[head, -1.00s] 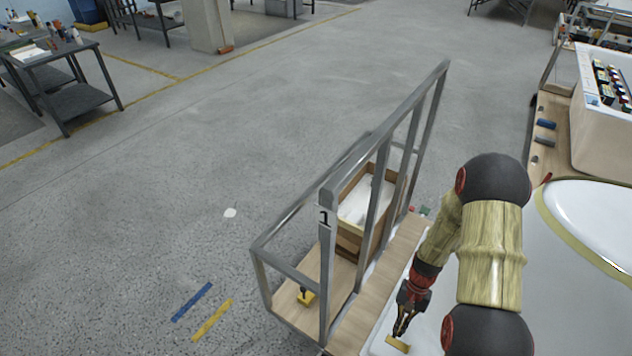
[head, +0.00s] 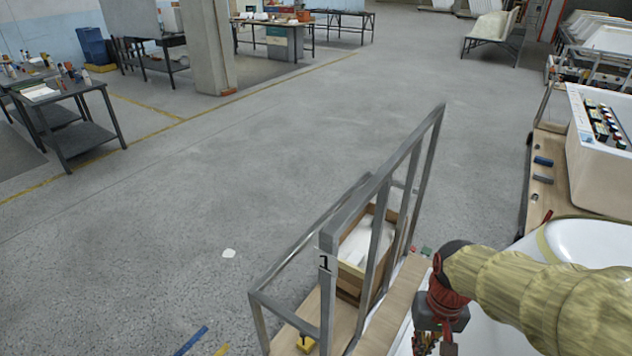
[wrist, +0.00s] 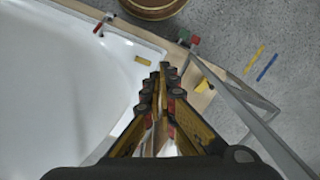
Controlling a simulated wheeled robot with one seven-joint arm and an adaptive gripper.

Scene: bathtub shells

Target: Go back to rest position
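My gripper (wrist: 163,70) reaches up the middle of the wrist view, its fingertips drawn together with nothing visible held between them. In the head view only its upper part (head: 436,345) shows at the bottom edge, and its fingertips are cut off. A small yellow block (wrist: 143,60) lies on the white bathtub shell's rim (wrist: 120,42), just left of the fingertips and apart from them. The shell also shows at the right of the head view (head: 597,240), partly hidden by my arm.
Another white tub part with bottles (head: 605,165) stands at the right. Open grey floor (head: 200,210) stretches left and beyond.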

